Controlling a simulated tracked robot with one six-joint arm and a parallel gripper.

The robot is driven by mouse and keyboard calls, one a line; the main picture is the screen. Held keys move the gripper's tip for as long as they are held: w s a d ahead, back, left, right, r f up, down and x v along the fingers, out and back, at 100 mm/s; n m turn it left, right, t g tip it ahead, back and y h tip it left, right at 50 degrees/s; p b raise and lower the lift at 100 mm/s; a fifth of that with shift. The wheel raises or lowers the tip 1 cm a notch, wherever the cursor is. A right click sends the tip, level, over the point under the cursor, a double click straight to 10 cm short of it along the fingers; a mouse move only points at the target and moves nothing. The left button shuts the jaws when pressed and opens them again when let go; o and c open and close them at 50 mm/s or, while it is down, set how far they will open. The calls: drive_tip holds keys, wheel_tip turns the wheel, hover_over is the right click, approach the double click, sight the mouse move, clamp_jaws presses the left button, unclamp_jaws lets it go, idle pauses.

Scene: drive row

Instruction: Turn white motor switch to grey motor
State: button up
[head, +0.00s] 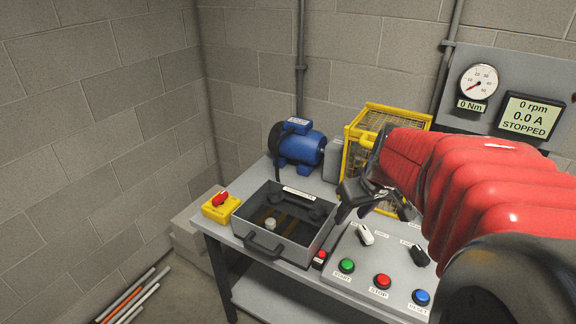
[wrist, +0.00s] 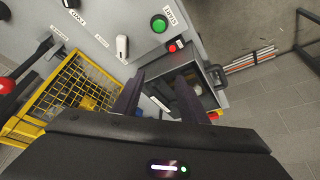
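The white motor switch (head: 364,234) is a pale lever knob on the sloped grey control panel (head: 350,270). In the head view its upper end leans left; in the wrist view the white switch (wrist: 122,46) stands nearly upright in the picture. Small labels sit around it, too small to read surely. My gripper (head: 356,203) is above the panel's back edge, apart from the switch. In the wrist view my gripper (wrist: 158,98) has its fingers spread with nothing between them. A blue motor (head: 300,146) stands at the bench's back; I cannot make out a grey motor.
Green (head: 346,266), red (head: 382,281) and blue (head: 421,297) buttons line the panel front. A black knob (head: 420,256) is right of the switch. A yellow cage (head: 354,150) stands behind my arm. An open grey box (head: 262,250) sits left. The display (head: 530,118) reads STOPPED.

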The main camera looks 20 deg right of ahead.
approach(367, 232)
drive_tip(key=v, duration=0.5)
drive_tip(key=shift+a, duration=0.15)
drive_tip(key=x, duration=1.3)
drive_tip(key=shift+w+f, duration=0.1)
drive_tip(key=shift+f, duration=0.25)
clamp_jaws()
